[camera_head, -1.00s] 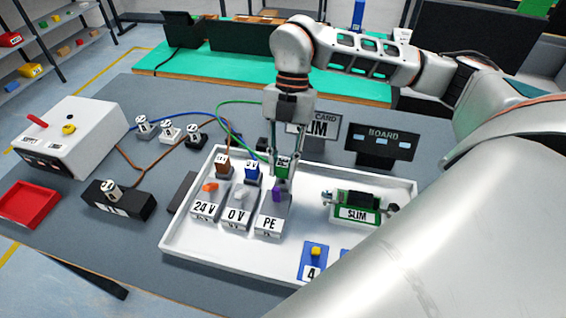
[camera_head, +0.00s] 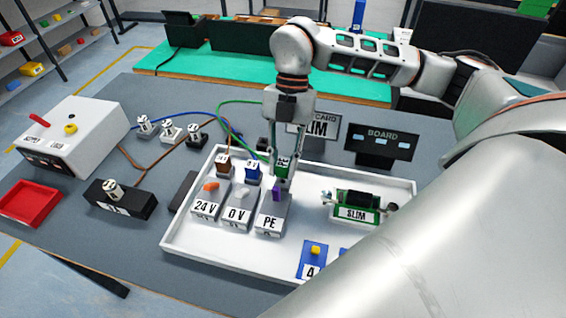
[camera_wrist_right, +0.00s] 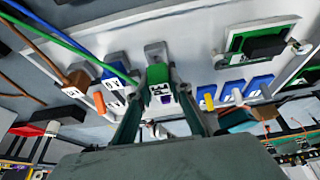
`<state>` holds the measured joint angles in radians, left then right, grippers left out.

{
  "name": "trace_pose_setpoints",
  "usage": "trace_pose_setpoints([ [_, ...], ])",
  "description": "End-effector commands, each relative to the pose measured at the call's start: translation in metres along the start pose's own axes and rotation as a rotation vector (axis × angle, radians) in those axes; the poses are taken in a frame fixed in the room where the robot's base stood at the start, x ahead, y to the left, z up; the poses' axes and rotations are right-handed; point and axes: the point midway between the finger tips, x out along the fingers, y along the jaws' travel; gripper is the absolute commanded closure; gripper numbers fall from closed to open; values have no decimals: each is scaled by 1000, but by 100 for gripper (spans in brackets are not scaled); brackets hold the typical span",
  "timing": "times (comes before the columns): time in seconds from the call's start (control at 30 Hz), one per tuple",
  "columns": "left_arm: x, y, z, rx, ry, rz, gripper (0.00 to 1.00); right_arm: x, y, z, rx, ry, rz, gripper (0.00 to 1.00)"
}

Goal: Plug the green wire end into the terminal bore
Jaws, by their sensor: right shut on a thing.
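The green wire end (camera_head: 283,166) is in my right gripper (camera_head: 283,178), at the PE terminal block (camera_head: 270,220) with its purple lever (camera_head: 277,191). My right gripper is shut on the green wire end. In the right wrist view the green wire end (camera_wrist_right: 159,90) sits between the two fingers, in front of a grey terminal block (camera_wrist_right: 156,54). The bore is hidden, so I cannot tell how deep the end sits. The green wire (camera_head: 224,122) loops back to the left. My left gripper is not in view.
The 24 V terminal (camera_head: 207,207) and 0 V terminal (camera_head: 237,215) stand left of PE with brown and blue wire ends behind them. All are in a white tray (camera_head: 190,262). The SLIM board (camera_head: 357,205) is at the right. A red tray (camera_head: 30,204) lies left.

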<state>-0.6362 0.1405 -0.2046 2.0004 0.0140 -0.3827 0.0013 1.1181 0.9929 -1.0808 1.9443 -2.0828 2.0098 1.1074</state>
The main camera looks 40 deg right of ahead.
Motion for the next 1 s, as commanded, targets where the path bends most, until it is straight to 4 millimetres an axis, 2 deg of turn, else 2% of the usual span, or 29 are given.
trace_pose_setpoints([
  [0.3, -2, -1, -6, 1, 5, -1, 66, -1, 0, 0, 0, 0, 0, 100],
  [1.0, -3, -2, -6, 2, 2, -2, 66, -1, 0, 0, 0, 0, 0, 100],
])
